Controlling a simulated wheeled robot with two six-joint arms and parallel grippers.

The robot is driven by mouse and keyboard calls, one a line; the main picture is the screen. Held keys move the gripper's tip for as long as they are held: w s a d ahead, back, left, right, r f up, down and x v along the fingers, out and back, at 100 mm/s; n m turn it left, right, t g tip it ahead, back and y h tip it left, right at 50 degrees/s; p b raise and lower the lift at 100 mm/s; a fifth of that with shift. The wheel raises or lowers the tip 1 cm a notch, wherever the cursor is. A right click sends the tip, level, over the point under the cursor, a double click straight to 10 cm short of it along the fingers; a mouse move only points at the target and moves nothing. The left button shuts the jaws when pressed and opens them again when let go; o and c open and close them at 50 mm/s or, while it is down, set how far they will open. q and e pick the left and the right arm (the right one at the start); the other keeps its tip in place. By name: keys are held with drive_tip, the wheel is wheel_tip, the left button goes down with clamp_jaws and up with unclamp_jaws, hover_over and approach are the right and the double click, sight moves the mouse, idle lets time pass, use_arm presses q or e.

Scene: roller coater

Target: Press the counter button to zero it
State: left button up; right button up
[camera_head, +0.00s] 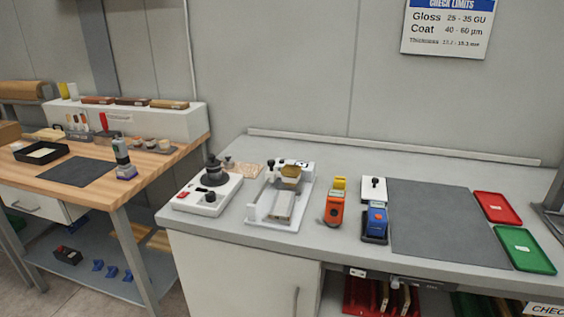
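No counter button can be clearly made out. A white device (256,209) with a raised rear part and a pale strip in its bed stands on the grey bench. Neither of my grippers is in view.
A dark grey mat (445,225) lies bare on the bench, with a red tray (497,207) and a green tray (525,249) on its right. A small white box (373,189) stands behind the blue meter. A wooden table (90,195) stands at left, across a gap.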

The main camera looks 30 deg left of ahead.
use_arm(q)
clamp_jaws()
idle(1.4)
